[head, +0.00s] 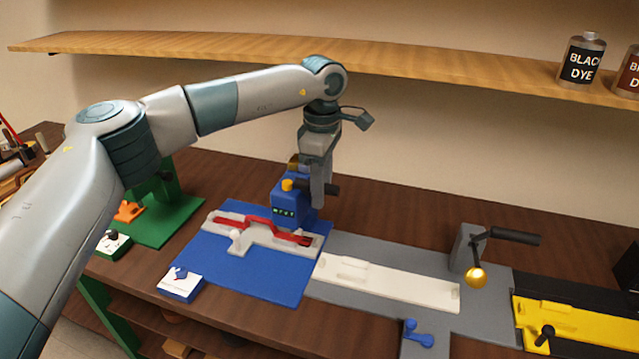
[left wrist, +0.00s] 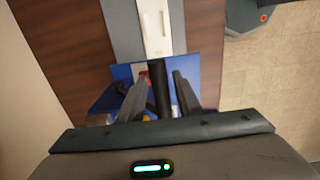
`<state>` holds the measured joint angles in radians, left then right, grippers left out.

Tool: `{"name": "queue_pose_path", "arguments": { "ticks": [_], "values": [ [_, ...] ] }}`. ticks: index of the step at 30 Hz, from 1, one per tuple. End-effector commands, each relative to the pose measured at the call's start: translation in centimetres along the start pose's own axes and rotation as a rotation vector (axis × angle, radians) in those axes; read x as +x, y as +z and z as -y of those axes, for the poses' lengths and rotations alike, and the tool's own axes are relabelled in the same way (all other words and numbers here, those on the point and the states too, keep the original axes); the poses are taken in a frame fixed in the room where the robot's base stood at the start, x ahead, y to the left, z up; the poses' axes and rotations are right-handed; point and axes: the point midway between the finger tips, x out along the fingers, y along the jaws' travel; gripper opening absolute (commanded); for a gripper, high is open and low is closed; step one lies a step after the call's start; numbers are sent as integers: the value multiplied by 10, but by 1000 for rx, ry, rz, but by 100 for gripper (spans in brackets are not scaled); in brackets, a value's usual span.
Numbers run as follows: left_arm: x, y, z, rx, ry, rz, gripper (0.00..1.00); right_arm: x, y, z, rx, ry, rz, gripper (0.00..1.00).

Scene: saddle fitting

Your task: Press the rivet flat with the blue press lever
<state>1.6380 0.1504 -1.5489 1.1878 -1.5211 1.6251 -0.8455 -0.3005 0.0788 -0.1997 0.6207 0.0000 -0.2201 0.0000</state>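The blue press (head: 290,203) stands at the back of the blue mat (head: 240,275). Its black lever (head: 328,188) sticks out to the right beside my left gripper (head: 318,192). In the left wrist view the dark lever (left wrist: 160,88) lies between the two fingers of my left gripper (left wrist: 160,95), with narrow gaps showing, so the gripper looks open around it. A red strap (head: 258,222) lies in a light grey fixture (head: 240,240) in front of the press. The rivet is too small or hidden to make out. My right gripper is not in view.
A grey station (head: 385,255) with a white strip and a black-handled lever (head: 515,237) is to the right, then a yellow one (head: 570,325). A green station (head: 180,215) is left. A wooden shelf (head: 440,68) runs above the bench.

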Motion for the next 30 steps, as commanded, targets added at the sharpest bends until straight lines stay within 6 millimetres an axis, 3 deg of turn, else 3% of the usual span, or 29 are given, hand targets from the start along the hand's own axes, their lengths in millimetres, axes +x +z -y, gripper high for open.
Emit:
{"name": "queue_pose_path", "arguments": {
  "ticks": [1, 3, 30],
  "values": [
    [0, 0, 0, 0, 0, 0, 18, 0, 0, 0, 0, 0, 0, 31],
    [0, 0, 0, 0, 0, 0, 6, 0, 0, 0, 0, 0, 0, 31],
    [16, 0, 16, 1, -2, 0, 6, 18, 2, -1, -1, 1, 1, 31]
  ]
}}
